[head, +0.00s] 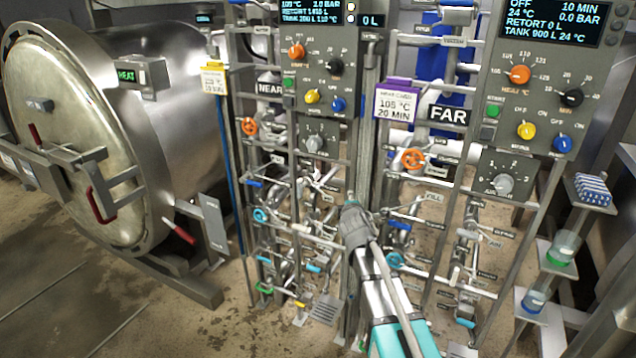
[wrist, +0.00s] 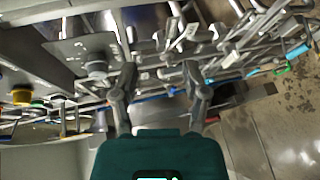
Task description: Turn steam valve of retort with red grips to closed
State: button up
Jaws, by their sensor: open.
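A large steel retort (head: 110,130) with red grips (head: 103,205) on its round door stands at the left in the head view. Beside it, the pipe rack under the NEAR sign (head: 270,89) carries an orange handwheel (head: 249,126) and a light blue one (head: 261,215). Another orange handwheel (head: 413,158) sits under the FAR sign (head: 447,113). The small valve tags are too blurred to read, so I cannot tell which is the steam valve. My gripper (head: 351,203) is between the two racks. In the wrist view my gripper (wrist: 161,72) has its fingers apart with nothing between them.
Control panels (head: 315,80) and (head: 535,90) with knobs hang above the racks. A steel post (head: 366,110) stands close by my gripper. Thin pipes and coloured levers crowd the racks. Small shelves with jars (head: 565,248) stand at the right. The floor (head: 120,315) at the lower left is clear.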

jog(key=s+d+f+m+g+h, duration=0.2)
jog(key=s+d+f+m+g, duration=0.2)
jog(key=s+d+f+m, duration=0.3)
jog(key=s+d+f+m+g, duration=0.2)
jog(key=s+m+g, duration=0.1)
jog(key=s, duration=0.5)
jog(key=s+d+f+m+g, duration=0.2)
jog(key=s+m+g, duration=0.2)
jog(key=s, duration=0.4)
jog(key=s+d+f+m+g+y, duration=0.1)
jog(key=s+d+f+m+g, duration=0.1)
jog(key=s, duration=0.6)
jog(key=f+m+g, duration=0.1)
jog(key=m+g, duration=0.1)
jog(key=shift+d+m, duration=0.4)
jog(key=shift+d, duration=0.15)
